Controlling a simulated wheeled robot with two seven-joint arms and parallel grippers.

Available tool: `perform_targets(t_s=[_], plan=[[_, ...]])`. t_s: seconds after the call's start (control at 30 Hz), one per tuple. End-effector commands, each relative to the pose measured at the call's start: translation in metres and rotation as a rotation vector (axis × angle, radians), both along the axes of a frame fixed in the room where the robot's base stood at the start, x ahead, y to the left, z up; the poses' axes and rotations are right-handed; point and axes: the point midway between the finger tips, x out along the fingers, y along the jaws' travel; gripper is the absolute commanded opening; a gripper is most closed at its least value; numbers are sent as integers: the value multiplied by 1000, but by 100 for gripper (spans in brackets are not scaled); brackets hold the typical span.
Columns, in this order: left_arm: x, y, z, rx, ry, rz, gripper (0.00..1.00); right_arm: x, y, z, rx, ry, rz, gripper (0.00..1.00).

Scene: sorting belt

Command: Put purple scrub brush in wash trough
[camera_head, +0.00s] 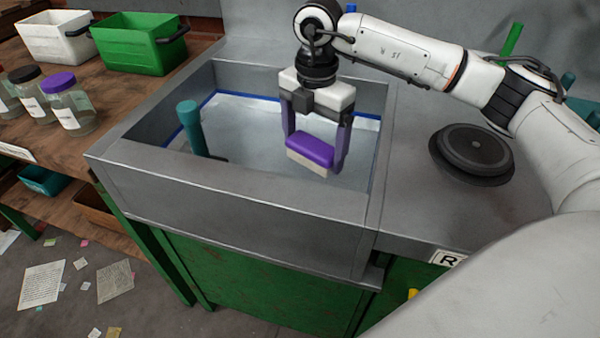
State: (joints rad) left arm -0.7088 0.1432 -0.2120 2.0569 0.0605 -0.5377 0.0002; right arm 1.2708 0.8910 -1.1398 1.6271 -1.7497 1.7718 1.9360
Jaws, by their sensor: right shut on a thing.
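The purple scrub brush (311,151), with pale bristles along its lower side, is between the fingers of my right gripper (314,154). My right gripper is shut on it, with the fingers pointing down. The brush is over the inside of the grey metal wash trough (240,188), right of its middle. I cannot tell whether the bristles touch the trough floor. A teal-handled brush or tool (192,130) stands in the left part of the trough. My left gripper is not in view.
Dark round plates (472,153) lie on the counter right of the trough. A white bin (57,38), a green bin (139,43) and jars with dark and purple lids (68,104) stand on the wooden bench at left. Papers litter the floor.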

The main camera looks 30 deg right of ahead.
Motion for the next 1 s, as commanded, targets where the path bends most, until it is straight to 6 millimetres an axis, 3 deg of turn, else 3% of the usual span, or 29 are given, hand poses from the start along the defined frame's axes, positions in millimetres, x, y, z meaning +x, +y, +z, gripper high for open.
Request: perform_targets(t_s=[0.1, 0.5, 0.93, 0.97, 1.0], plan=[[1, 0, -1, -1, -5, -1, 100, -1, -1, -23, -2, 3, 0, 58], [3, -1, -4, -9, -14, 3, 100, -1, 0, -79, -1, 2, 0, 58], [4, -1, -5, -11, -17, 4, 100, 0, 0, -85, 0, 0, 1, 58], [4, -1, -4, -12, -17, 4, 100, 0, 0, -85, 0, 0, 1, 89], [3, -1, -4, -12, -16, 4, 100, 0, 0, -84, 0, 0, 1, 95]])
